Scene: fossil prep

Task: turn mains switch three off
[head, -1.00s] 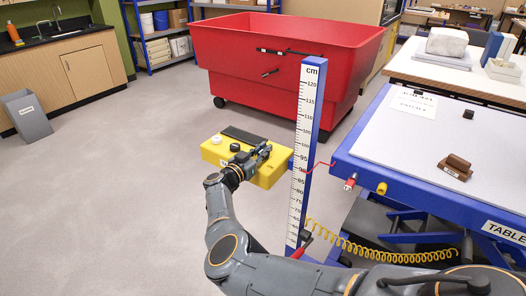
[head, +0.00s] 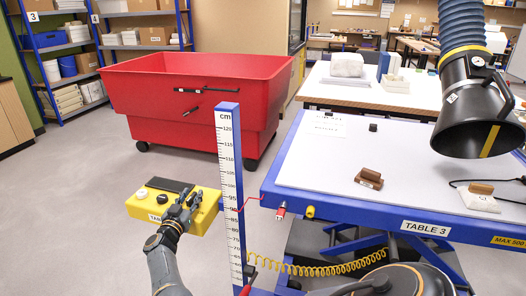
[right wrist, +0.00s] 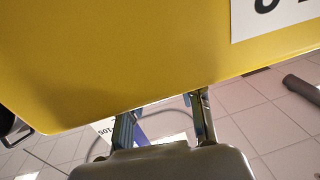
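No switch marked as mains switch three can be made out in these views. Contact with the box cannot be told. My left gripper is out of view.
A blue post with a cm scale (head: 229,180) stands right of the box. Blue-framed Table 3 (head: 360,212) carries brown pieces and has a coiled yellow hose (head: 330,268) below. A black hood (head: 475,120) hangs over it. A red wheeled bin (head: 190,95) stands behind. Floor is clear at left.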

